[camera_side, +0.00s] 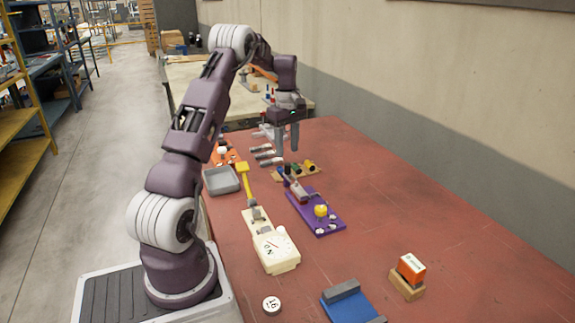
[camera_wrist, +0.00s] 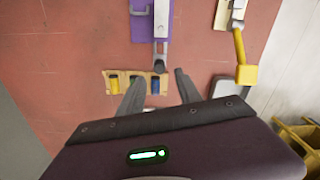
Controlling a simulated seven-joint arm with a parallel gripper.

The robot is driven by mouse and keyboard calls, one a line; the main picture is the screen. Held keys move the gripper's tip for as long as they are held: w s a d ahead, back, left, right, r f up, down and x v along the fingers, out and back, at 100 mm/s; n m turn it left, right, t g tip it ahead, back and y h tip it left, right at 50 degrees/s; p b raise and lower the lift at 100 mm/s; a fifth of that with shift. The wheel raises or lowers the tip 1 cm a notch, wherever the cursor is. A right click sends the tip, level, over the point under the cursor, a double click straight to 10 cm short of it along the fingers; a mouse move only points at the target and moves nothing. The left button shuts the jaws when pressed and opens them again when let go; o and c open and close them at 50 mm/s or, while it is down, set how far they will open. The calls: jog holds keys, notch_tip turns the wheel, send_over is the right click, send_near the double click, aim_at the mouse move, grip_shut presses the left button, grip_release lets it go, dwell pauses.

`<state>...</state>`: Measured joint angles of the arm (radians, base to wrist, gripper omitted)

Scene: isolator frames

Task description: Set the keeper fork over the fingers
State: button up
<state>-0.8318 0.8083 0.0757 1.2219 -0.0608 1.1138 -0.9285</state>
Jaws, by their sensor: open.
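My gripper (camera_side: 287,151) points down over the far part of the red table, its two fingers apart with nothing between them. In the wrist view my gripper (camera_wrist: 159,77) spans the tan strip (camera_wrist: 111,75). A purple plate (camera_side: 331,225) lies nearer the side camera; it also shows at the top of the wrist view (camera_wrist: 142,32). It carries a grey lever-like part (camera_wrist: 161,22) with a dark round end between my fingertips in that view. I cannot tell surely which parts are the keeper fork and the fingers.
The tan strip (camera_side: 284,176) holds several coloured cylinders. A cream device with a dial (camera_side: 272,250) and yellow handle (camera_side: 243,175), a grey tray (camera_side: 221,181), grey-tipped rods (camera_side: 263,153), an orange block (camera_side: 411,268) and a blue holder (camera_side: 350,303) stand around.

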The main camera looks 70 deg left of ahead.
aim_at(288, 164)
notch_tip(288, 164, down, 6)
jog(key=shift+d+f, duration=0.1)
jog(key=shift+f, duration=0.15)
jog(key=shift+c, duration=0.4)
grip_shut()
jog(key=shift+r, duration=0.1)
dwell(0.8)
